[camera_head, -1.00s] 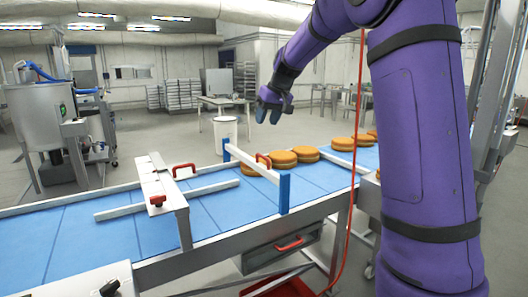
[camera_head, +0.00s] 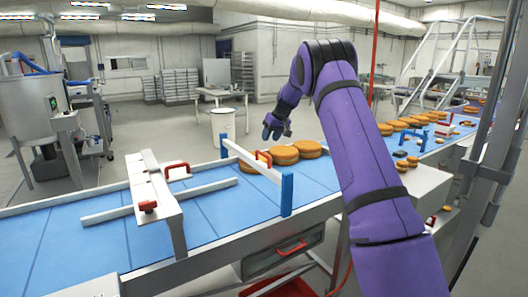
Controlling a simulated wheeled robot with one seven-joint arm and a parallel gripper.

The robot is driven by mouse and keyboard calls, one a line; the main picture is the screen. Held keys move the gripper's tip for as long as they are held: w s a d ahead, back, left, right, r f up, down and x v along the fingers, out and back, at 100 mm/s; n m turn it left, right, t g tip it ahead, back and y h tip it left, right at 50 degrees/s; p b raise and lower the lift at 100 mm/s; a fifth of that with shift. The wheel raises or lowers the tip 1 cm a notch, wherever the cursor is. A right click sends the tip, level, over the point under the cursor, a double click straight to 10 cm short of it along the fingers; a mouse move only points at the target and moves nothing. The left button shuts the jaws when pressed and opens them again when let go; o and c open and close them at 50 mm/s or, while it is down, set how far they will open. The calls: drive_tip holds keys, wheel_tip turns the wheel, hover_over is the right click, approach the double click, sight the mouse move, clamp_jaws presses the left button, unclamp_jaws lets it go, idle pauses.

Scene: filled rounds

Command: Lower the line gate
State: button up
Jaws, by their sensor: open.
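The line gate (camera_head: 249,160) is a white bar with a red handle (camera_head: 264,158) across the blue conveyor. It stands between two blue posts; the near post (camera_head: 286,194) shows clearly. The bar sits raised above the belt. Several round golden cakes (camera_head: 284,155) are on the belt just behind and right of the gate. My gripper (camera_head: 271,134) is open and empty, pointing down, above and beyond the gate and cakes, apart from both. The fingertips are small and dark in this view.
A white bridge with red handles (camera_head: 157,188) spans the conveyor (camera_head: 217,208) at left, with white guide rails by it. More rounds (camera_head: 400,125) lie farther up the line at right. A white bin (camera_head: 222,127) stands behind the belt. A red cord hangs near my arm.

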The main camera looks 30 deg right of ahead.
drive_tip(key=x, duration=0.8)
clamp_jaws()
